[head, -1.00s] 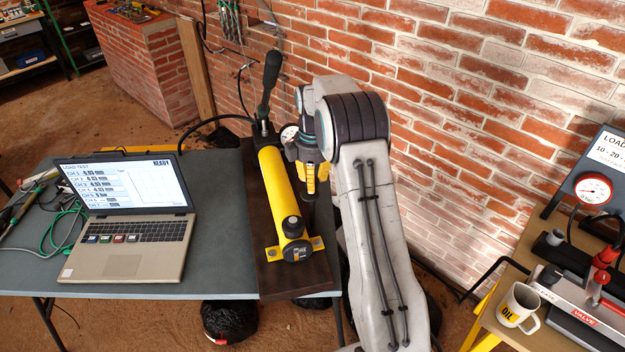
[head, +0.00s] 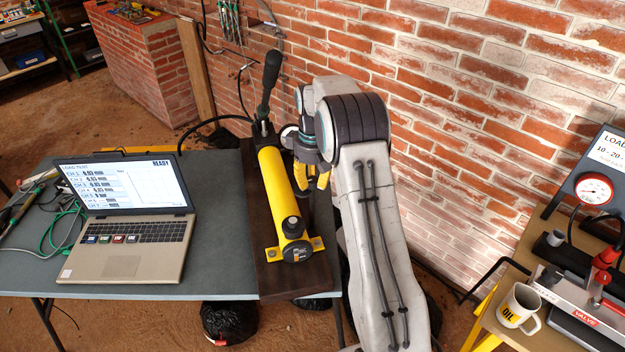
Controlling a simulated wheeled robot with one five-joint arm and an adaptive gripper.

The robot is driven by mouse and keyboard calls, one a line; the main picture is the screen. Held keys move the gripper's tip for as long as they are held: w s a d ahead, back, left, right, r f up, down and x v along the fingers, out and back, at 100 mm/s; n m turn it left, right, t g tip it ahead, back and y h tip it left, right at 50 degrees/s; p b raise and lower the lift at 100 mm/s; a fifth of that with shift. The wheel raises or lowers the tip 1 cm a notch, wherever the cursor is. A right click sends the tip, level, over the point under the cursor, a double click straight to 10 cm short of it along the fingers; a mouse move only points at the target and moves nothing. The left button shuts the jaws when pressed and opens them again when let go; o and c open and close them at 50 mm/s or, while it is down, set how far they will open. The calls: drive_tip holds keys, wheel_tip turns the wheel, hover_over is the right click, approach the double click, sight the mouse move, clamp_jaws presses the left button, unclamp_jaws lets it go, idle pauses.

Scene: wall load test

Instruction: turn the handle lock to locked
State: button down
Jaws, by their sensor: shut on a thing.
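The yellow hand pump (head: 277,190) lies on a dark board (head: 262,245) at the table's right end. Its black handle (head: 267,85) stands up at the far end. My gripper (head: 312,182), with yellow fingers, is just right of the pump barrel, over the board. It points down and is shut on the handle lock, which the fingers and wrist hide. I cannot read the lock's position.
An open laptop (head: 125,225) stands left of the pump. A gauge (head: 289,136) is partly hidden behind my wrist. The brick wall (head: 450,110) is close behind my arm. A bench with a mug (head: 519,306) stands at the right.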

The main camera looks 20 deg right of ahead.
sight(313, 179)
drive_tip(key=shift+s+f+m, duration=0.15)
drive_tip(key=shift+m, duration=0.65)
drive_tip(key=c, duration=0.9)
unclamp_jaws()
drive_tip(key=shift+o, duration=0.2)
wheel_tip(313, 179, up, 12)
drive_tip(key=shift+m, duration=0.3)
